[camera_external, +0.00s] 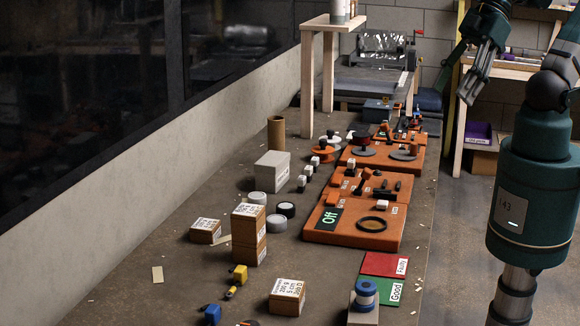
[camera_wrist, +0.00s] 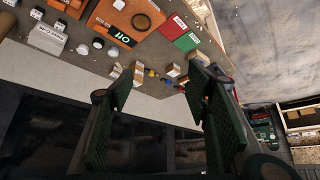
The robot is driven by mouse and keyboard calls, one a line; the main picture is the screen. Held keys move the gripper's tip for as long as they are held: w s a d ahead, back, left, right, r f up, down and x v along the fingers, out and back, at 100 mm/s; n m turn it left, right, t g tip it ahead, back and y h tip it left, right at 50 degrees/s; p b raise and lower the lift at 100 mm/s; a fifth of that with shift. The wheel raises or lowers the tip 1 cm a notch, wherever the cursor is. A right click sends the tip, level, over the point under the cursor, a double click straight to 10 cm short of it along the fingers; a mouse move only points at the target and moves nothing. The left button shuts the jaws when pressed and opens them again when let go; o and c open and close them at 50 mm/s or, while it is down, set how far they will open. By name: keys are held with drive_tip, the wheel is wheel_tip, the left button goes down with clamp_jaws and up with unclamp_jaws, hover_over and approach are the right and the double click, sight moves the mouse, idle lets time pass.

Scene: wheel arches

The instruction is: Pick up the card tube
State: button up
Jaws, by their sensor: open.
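The card tube (camera_external: 277,138) is a brown cylinder standing upright on the bench near the far left edge, behind a grey box, in the external view. My gripper (camera_external: 470,92) is at the upper right in the external view, raised, beyond the bench's right edge and well away from the tube. In the wrist view my gripper (camera_wrist: 160,88) shows two dark green ridged fingers spread apart with nothing between them.
A grey box (camera_external: 272,172) stands just in front of the tube. A wooden shelf post (camera_external: 307,85) rises close to its right. Orange trays (camera_external: 355,236) with parts line the bench's right side. A low wall (camera_external: 150,150) runs along the left. Boxes (camera_external: 249,233) stand nearer the front.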

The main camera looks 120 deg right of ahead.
drive_tip(key=w+d+r+m+g+h, duration=0.1)
drive_tip(key=w+d+r+m, duration=0.1)
drive_tip(key=w+d+r, duration=0.4)
drive_tip(key=w+d+r+m+h, duration=0.15)
drive_tip(key=w+d+r, duration=0.25)
drive_tip(key=d, duration=0.4)
drive_tip(key=m+g+h, duration=0.2)
drive_tip(key=m+g, duration=0.2)
drive_tip(key=m, duration=0.5)
hover_over(276, 124)
drive_tip(key=s+d, duration=0.2)
wheel_tip(276, 124, down, 6)
wheel_tip(276, 124, down, 26)
drive_tip(key=shift+w+a+b, duration=0.2)
drive_tip(key=shift+w+b, duration=0.1)
drive_tip(key=shift+b, duration=0.05)
